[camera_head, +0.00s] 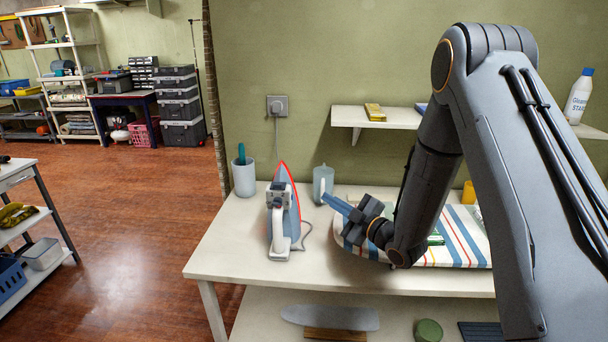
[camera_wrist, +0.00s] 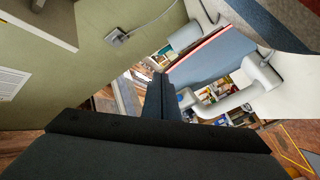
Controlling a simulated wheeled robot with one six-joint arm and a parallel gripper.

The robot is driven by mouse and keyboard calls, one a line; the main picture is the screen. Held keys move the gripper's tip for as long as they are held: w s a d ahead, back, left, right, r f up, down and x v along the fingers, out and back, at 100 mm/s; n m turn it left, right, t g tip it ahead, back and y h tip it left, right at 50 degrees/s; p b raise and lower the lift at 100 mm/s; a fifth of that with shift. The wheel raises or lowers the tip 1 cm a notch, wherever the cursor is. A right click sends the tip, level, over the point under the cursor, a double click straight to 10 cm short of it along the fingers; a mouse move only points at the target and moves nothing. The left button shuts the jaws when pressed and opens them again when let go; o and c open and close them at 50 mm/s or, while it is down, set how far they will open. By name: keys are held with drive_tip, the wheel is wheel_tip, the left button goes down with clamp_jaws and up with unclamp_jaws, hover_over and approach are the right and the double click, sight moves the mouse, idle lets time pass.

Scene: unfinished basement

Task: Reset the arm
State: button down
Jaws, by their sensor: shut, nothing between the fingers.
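My gripper (camera_head: 336,204) is shut and empty. It hangs over the left end of the striped ironing board (camera_head: 472,250), pointing left towards the iron. In the wrist view its two dark fingers (camera_wrist: 158,95) lie together. My arm comes in from the right, bends at a high elbow and reaches down over the worktable (camera_head: 228,262). The iron (camera_head: 283,212) stands upright on its heel left of my gripper, its soleplate edged in red. The iron also shows in the wrist view (camera_wrist: 212,62), just right of the fingers.
A grey-blue jug (camera_head: 323,184) stands close behind the fingertips. A wall shelf (camera_head: 390,118) is behind my arm and carries a white bottle (camera_head: 578,97). Floor is open left of the table.

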drive_tip(key=s+d+m+g+h, duration=0.4)
drive_tip(key=s+d+m+h, duration=0.3)
drive_tip(key=d+m+h, duration=0.45)
drive_tip(key=s+d+m+g, duration=0.2)
drive_tip(key=s+m+g, duration=0.1)
drive_tip(key=s, duration=0.9)
drive_tip(key=s+d+m+g, duration=0.2)
drive_tip(key=s+g, duration=0.3)
drive_tip(key=s, duration=0.8)
drive_tip(key=shift+d+r+m+h, duration=0.35)
drive_tip(key=shift+r+m, duration=0.05)
drive_tip(key=shift+m, duration=0.35)
